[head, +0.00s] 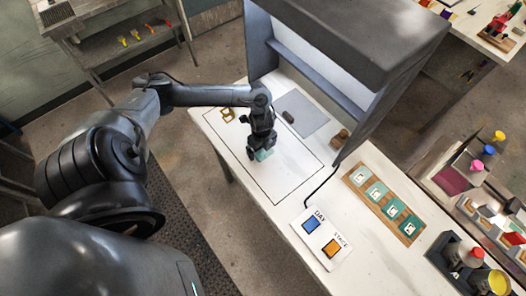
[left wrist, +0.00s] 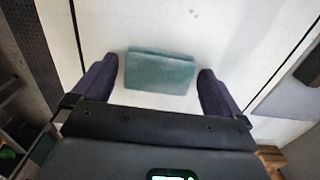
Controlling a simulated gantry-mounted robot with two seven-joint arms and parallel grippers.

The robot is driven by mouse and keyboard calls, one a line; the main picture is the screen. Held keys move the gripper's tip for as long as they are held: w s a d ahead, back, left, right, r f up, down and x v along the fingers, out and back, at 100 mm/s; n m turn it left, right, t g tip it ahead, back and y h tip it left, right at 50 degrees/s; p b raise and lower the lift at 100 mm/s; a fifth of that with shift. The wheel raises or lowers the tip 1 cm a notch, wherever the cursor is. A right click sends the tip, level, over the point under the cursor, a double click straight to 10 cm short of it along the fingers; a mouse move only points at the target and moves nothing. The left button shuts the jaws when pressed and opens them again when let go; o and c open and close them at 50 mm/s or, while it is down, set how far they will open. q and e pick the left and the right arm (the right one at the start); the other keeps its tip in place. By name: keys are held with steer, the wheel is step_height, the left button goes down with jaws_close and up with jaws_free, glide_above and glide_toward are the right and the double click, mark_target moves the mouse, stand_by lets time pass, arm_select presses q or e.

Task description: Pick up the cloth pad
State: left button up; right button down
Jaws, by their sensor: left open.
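The cloth pad (left wrist: 160,73) is a pale teal, folded-looking rectangle lying on the white table inside a black outlined rectangle. In the head view the cloth pad (head: 263,155) shows just under my left gripper (head: 259,152), which partly hides it. In the left wrist view my left gripper (left wrist: 157,85) is open, with one dark finger on each side of the pad. Small gaps show between the pad and both fingers. I cannot tell the exact height of the fingertips over the table. My right gripper is in neither view.
A grey mat (head: 307,118) with a small dark block (head: 288,116) lies right of the arm, beside a grey hooded booth (head: 345,30). A yellowish object (head: 228,114) sits at the table's left.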

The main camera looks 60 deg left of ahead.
arm_select(q)
steer(key=shift+c, duration=0.5)
steer(key=c, duration=0.8)
steer(key=shift+r, duration=0.1)
